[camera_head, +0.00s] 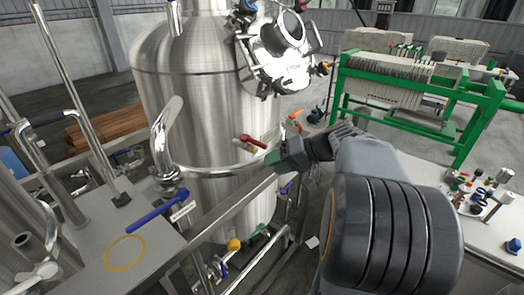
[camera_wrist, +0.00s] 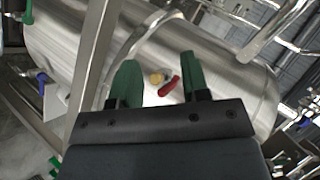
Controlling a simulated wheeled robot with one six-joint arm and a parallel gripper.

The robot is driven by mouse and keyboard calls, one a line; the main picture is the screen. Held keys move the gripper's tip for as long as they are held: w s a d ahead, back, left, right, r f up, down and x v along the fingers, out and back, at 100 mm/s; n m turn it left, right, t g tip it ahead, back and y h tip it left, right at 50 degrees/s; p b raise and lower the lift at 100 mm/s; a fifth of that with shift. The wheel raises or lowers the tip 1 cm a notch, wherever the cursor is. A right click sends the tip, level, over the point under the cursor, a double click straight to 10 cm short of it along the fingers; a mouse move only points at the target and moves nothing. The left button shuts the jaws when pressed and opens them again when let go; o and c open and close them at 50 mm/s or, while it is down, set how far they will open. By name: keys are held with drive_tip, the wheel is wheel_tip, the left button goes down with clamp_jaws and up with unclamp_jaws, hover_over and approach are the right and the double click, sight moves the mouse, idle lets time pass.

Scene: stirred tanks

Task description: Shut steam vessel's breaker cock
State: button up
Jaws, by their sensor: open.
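A large steel vessel (camera_head: 200,100) stands in the middle of the head view. In the wrist view the fingers (camera_wrist: 157,70) are apart and empty. I see no contact.
A grey rail (camera_head: 232,202) runs below the gripper. A blue lever (camera_head: 157,210) lies over the bench (camera_head: 95,245) at left. A yellow knob (camera_head: 234,244) is low on pipework. A green-framed press (camera_head: 420,95) and a white table (camera_head: 490,235) stand right.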

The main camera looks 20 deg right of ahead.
sight(259, 144)
drive_tip(key=w+d+r+t+y, duration=0.15)
drive_tip(key=d+t, duration=0.25)
drive_tip(key=d, duration=0.5)
drive_tip(key=shift+t, duration=0.3)
drive_tip(key=p+x, duration=0.3)
drive_tip(key=x, duration=1)
drive_tip(key=shift+w+a+r, duration=0.15)
drive_tip(key=shift+w, duration=0.05)
clamp_jaws()
